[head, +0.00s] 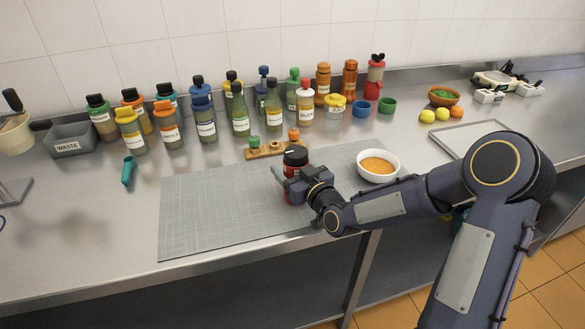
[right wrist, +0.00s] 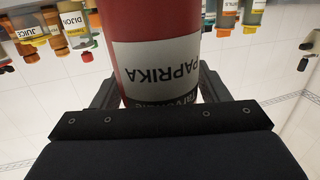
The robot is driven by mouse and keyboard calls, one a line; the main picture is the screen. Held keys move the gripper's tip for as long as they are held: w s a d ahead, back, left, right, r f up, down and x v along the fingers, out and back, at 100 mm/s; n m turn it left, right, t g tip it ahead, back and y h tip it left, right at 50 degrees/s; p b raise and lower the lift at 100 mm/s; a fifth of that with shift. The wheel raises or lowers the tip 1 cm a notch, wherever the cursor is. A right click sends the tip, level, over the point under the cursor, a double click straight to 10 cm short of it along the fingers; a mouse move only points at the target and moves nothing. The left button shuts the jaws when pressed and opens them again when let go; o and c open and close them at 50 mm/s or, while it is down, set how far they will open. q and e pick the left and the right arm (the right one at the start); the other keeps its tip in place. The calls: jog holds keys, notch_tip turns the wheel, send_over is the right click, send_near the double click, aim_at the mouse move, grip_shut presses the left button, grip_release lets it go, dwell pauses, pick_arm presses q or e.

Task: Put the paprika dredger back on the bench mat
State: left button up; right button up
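The paprika dredger (head: 295,157) is a red jar with a black lid, upright over the middle of the grey bench mat (head: 215,215). My right gripper (head: 290,185) reaches it from the front right and has its fingers around the body. In the right wrist view, the red dredger (right wrist: 160,25) with its white PAPRIKA label fills the space between the two fingers (right wrist: 158,90), which press against its sides. The gripper hides the dredger's lower part, so I cannot tell whether its base touches the mat. My left gripper is out of view.
A white bowl of orange powder (head: 378,166) stands at the mat's right edge. A wooden holder (head: 265,153) with small shakers is just behind the mat. Several sauce bottles (head: 205,118) line the back. The mat's left half is clear.

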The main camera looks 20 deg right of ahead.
jog(key=shift+o, duration=0.8)
jog(key=shift+r+p, duration=0.2)
jog(key=shift+p, duration=0.1)
jog(key=s+d+m+g+h+b, duration=0.1)
jog(key=s+d+g+h, duration=0.2)
jog(key=s, duration=0.8)
jog(key=s+d+m+g+h+b, duration=0.1)
jog(key=s+d+m+g, duration=0.2)
jog(key=s, duration=0.7)
jog(key=s+a+g+y, duration=0.1)
jog(key=s+g, duration=0.1)
jog(key=s, duration=0.5)
jog(key=s+a+f+m+g+y, duration=0.1)
jog(key=s+g+y, duration=0.1)
jog(key=s, duration=0.5)
jog(key=shift+s+g, duration=0.35)
jog(key=shift+g, duration=0.25)
